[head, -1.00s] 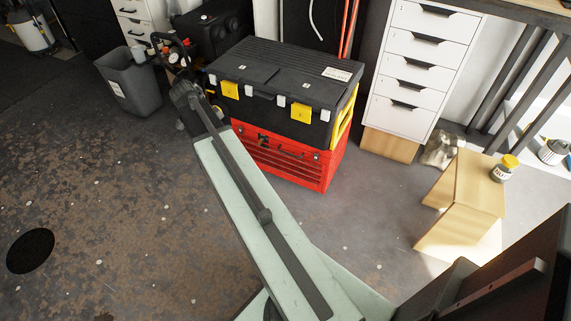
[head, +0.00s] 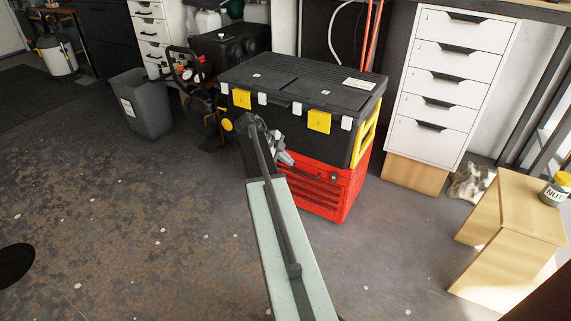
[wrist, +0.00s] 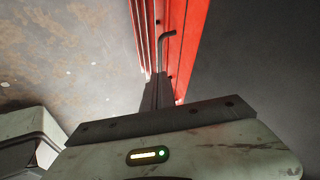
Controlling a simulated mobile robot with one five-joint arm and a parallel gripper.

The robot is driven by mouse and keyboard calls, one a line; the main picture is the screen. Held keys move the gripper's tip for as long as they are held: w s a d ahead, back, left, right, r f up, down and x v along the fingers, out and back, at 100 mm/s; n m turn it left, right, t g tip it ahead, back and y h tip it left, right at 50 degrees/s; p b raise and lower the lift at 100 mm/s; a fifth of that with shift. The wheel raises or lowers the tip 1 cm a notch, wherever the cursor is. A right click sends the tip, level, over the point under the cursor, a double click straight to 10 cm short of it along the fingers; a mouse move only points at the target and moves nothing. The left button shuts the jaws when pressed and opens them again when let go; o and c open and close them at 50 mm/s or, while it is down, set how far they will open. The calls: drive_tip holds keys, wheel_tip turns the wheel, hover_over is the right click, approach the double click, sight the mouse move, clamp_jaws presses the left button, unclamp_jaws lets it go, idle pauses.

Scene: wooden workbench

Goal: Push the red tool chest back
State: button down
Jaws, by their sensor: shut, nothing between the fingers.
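The red tool chest (head: 325,190) stands on the floor with several drawers in its front. A black toolbox (head: 300,88) with yellow latches sits on top of it. My gripper (head: 284,157) is shut and empty at the upper left of the chest's front, and my arm hides part of that front. In the wrist view my gripper (wrist: 158,90) points at the red chest front (wrist: 182,50), close to a dark bent handle. I cannot tell whether the fingertips touch the chest.
A white drawer cabinet (head: 445,75) stands right of the chest, and a wooden stool (head: 515,220) is at the right. A black machine (head: 230,48) and a grey bin (head: 145,105) are to the left. Floor at lower left is open.

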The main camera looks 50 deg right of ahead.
sight(305, 166)
drive_tip(key=shift+s+d+f+b, duration=0.1)
drive_tip(key=shift+d+f+b, duration=0.45)
drive_tip(key=shift+d, duration=0.55)
drive_tip(key=shift+w+d+f+b, duration=0.1)
drive_tip(key=shift+d+f+b, duration=0.15)
drive_tip(key=shift+d+f, duration=0.65)
drive_tip(key=shift+s+d+f+b, duration=0.1)
drive_tip(key=shift+d+f+b, duration=0.35)
drive_tip(key=shift+d, duration=0.8)
